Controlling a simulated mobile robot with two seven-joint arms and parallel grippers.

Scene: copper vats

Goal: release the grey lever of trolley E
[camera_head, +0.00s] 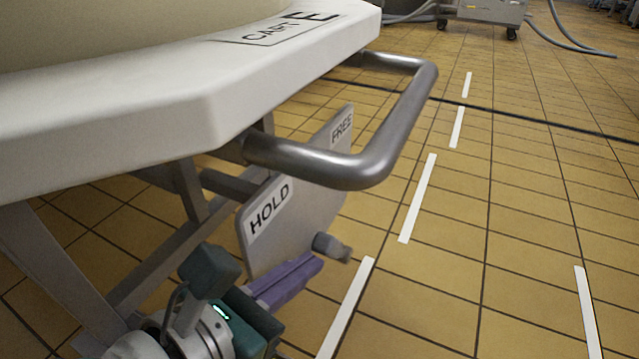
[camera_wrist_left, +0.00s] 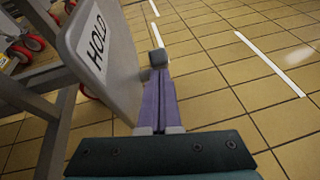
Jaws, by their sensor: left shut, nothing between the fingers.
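Trolley E (camera_head: 180,85) has a white top marked "CART E" and fills the upper left of the head view. Under its edge hangs a grey plate (camera_head: 292,222) labelled HOLD and FREE; its HOLD end also shows in the left wrist view (camera_wrist_left: 100,75). The grey lever (camera_head: 331,247) shows as a dark knob at the plate's lower edge, closer to the HOLD label. In the left wrist view the knob (camera_wrist_left: 158,57) is just beyond my fingertips. My left gripper (camera_head: 312,264), with purple fingers, is shut and empty beside the knob; I cannot tell whether they touch.
A metal push handle (camera_head: 385,150) sticks out from the trolley above the plate. Trolley legs (camera_head: 150,265) stand at left, close to my wrist. Tiled floor (camera_head: 510,210) with white dashes is clear at right. A metal machine (camera_head: 485,12) with hoses stands far back.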

